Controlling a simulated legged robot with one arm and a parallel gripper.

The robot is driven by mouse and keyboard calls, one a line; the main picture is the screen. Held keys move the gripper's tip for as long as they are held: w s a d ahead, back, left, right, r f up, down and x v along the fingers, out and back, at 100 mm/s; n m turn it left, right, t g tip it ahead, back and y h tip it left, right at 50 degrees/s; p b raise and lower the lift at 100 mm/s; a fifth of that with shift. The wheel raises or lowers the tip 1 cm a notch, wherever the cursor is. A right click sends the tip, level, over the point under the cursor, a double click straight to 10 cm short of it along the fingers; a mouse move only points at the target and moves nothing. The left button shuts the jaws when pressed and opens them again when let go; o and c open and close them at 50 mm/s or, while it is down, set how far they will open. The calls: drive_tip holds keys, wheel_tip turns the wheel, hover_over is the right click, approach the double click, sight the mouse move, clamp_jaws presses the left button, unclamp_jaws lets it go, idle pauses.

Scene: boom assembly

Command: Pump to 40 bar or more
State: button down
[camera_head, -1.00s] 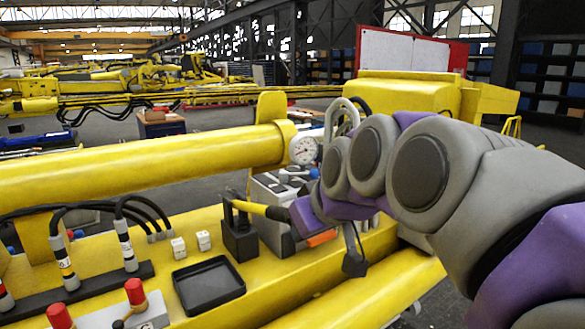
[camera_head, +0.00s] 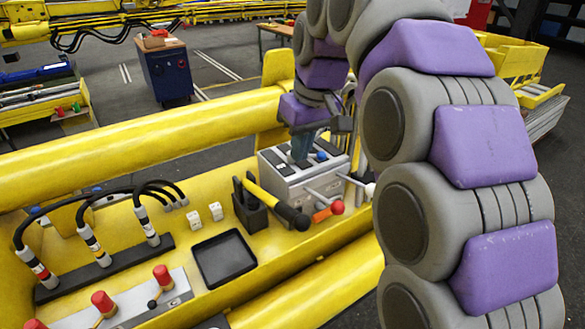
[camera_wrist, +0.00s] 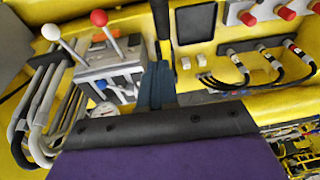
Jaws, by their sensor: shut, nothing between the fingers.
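A black block with a yellow lever (camera_head: 262,196) ending in a black grip, apparently the hand pump, stands on the yellow deck. In the wrist view its dark grip (camera_wrist: 161,18) shows at the top. The lever slants down to the right. My gripper (camera_head: 303,150) points down over the grey lever console (camera_head: 300,182), behind and to the right of the pump and apart from its grip. In the wrist view my gripper (camera_wrist: 157,85) is shut and empty. I cannot make out a pressure gauge reading.
A black tray (camera_head: 224,258), hose couplings (camera_head: 91,242) and red knobs (camera_head: 103,302) lie to the left. A thick yellow cylinder (camera_head: 140,135) runs behind.

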drive_tip(key=shift+w+r+g+p, duration=0.35)
drive_tip(key=shift+r+p, duration=0.25)
drive_tip(key=shift+r, duration=0.15)
